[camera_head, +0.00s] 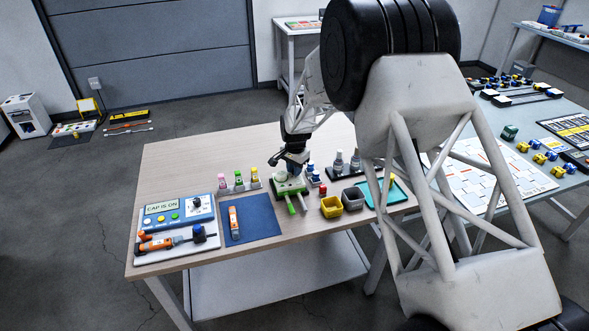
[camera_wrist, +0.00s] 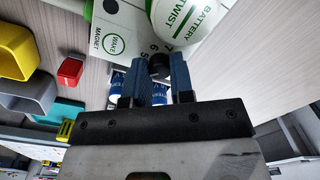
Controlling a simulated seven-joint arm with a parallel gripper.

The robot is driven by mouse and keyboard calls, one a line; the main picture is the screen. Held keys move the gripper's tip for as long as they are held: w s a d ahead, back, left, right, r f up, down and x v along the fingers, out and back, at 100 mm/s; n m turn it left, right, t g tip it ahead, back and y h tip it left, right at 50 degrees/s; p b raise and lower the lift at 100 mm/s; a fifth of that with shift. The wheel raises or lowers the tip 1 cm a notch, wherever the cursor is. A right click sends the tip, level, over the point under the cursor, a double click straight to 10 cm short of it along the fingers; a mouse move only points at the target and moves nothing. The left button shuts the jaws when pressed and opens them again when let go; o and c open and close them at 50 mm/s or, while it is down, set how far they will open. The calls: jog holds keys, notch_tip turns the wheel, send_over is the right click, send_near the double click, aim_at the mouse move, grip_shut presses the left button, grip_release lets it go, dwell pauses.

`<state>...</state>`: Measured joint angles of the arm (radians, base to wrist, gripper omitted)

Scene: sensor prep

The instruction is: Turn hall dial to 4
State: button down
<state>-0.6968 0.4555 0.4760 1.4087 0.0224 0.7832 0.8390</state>
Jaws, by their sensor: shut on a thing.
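The white sensor unit (camera_head: 290,185) with green parts stands on the wooden table, below my gripper (camera_head: 290,160). Printed numbers, seemingly 5, 6 and 7, show next to the dial. The dial's pointer and setting are hidden.
Yellow (camera_head: 331,207) and grey (camera_head: 353,198) bins stand right of the unit, with a red block (camera_head: 323,189) near them. Small bottles (camera_head: 238,181) stand in a rack to the left. A blue mat (camera_head: 252,228) and a "CAP IS ON" panel (camera_head: 172,213) lie further left.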

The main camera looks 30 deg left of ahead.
jog(key=c, duration=1)
grip_release()
jog(key=shift+o, duration=0.2)
jog(key=shift+r, duration=0.15)
jog(key=shift+d+r, duration=0.1)
jog(key=shift+r, duration=3.65)
